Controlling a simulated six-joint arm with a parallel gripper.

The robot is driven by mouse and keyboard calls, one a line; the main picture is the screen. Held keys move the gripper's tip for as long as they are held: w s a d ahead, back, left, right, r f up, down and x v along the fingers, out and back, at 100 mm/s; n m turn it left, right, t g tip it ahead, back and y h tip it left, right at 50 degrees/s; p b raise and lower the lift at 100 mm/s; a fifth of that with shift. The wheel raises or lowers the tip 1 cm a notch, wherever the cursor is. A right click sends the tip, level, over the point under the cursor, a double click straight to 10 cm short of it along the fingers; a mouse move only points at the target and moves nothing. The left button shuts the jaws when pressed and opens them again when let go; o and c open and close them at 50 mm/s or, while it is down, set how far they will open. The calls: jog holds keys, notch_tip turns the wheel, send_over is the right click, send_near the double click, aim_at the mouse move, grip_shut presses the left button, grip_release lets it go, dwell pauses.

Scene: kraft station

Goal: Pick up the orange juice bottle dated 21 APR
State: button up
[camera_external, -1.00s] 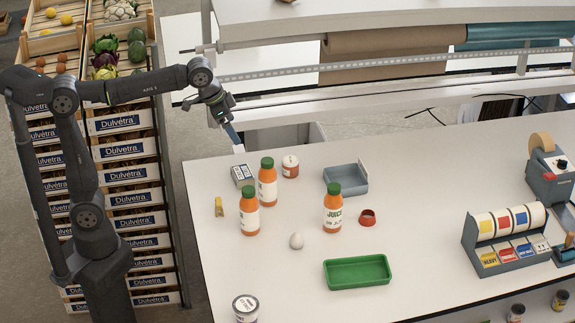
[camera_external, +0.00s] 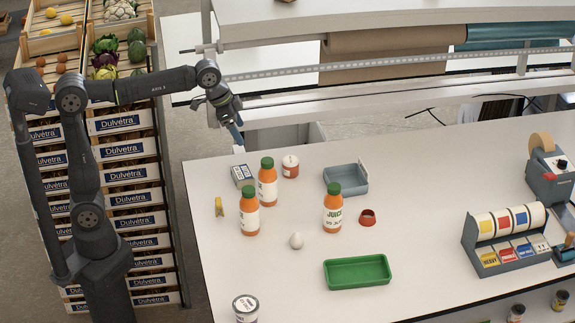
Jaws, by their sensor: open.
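Three orange juice bottles with green caps and white labels stand upright on the white table (camera_external: 430,220). One is the front left bottle (camera_external: 249,212), one is the back left bottle (camera_external: 267,183), and one is the right bottle (camera_external: 333,208). The right bottle's label reads JUICE, with a small line below that looks like "30 JUN". The dates on the two left bottles are too small to read or turned away. My gripper (camera_external: 238,146) is open and empty, pointing down near the table's back left corner, behind and left of the bottles and apart from them.
Near the bottles are a grey-white box (camera_external: 242,175), a jar (camera_external: 290,166), a yellow object (camera_external: 218,207), an egg (camera_external: 296,240), a red ring (camera_external: 367,217), a grey tray (camera_external: 346,180) and a green tray (camera_external: 357,271). A label dispenser (camera_external: 505,240) stands right.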

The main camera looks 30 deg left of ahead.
aim_at(266, 173)
jog(key=shift+m, duration=0.7)
jog(key=x, duration=1.9)
jog(key=shift+w+d+f, duration=0.15)
jog(key=shift+w+d, duration=0.05)
jog(key=shift+w, duration=0.2)
jog(key=c, duration=1.3)
